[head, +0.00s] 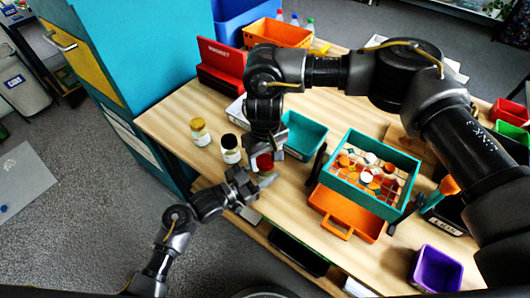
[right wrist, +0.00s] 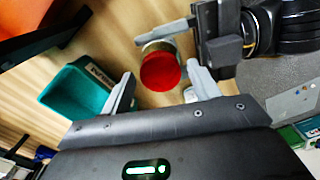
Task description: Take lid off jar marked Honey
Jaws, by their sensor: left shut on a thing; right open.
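A jar with a red lid (head: 264,161) stands on the wooden table; in the right wrist view its red lid (right wrist: 160,73) faces the camera. My left gripper (head: 260,182) is shut on this jar's body, below the lid; it also shows in the right wrist view (right wrist: 200,38). My right gripper (right wrist: 163,90) is open, its fingers on either side of the red lid with gaps. A yellow-lidded jar (head: 200,132) and a black-lidded jar (head: 230,149) stand to the left. No Honey label is readable on any jar.
A teal bin (head: 304,136) stands just right of the jar. A teal crate (head: 378,178) with a wire grid and lids sits farther right, with an orange tray (head: 345,212) in front. A red holder (head: 220,67) stands behind. The table's front edge is close.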

